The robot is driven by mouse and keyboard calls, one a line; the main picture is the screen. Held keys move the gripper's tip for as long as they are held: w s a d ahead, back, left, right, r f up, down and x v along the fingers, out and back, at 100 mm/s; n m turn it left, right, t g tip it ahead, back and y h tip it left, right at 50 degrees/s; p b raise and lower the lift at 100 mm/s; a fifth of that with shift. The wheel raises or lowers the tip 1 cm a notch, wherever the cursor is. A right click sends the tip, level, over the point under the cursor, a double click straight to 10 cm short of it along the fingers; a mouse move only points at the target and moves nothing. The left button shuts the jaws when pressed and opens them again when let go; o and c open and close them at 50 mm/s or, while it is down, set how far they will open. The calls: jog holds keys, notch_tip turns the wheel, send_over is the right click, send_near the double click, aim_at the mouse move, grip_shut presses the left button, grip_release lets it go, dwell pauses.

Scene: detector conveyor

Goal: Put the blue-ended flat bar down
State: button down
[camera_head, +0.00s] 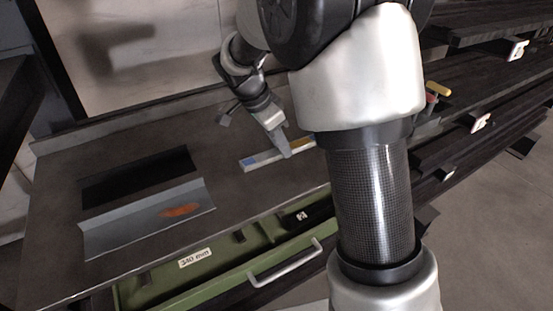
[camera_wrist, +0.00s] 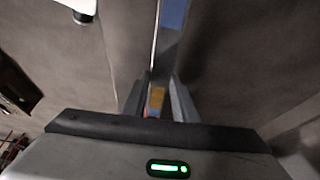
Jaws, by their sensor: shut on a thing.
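The flat bar (camera_head: 262,158) has a blue end at its left and a yellow-orange part further right. It shows at or just above the dark worktop (camera_head: 235,189); I cannot tell if it touches. My gripper (camera_head: 284,149) is shut on the bar and tilts down over it. In the wrist view the bar (camera_wrist: 172,18) runs between the fingers of my gripper (camera_wrist: 158,88), blue end at the top and yellow lower down. My arm hides part of the bar's right end in the head view.
A dark slot (camera_head: 140,176) and a grey angled metal piece (camera_head: 135,222) with an orange patch lie left on the worktop. A green drawer (camera_head: 160,289) labelled 340 mm stands open in front. Dark shelves (camera_head: 480,85) are at the right. Worktop around the bar's left end is clear.

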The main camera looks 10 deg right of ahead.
aim_at(276, 152)
jog(key=shift+f+b, duration=0.5)
jog(key=shift+f, duration=1.8)
jog(key=shift+f, duration=0.15)
jog(key=c, duration=1.4)
grip_release()
jog(key=shift+c, duration=0.2)
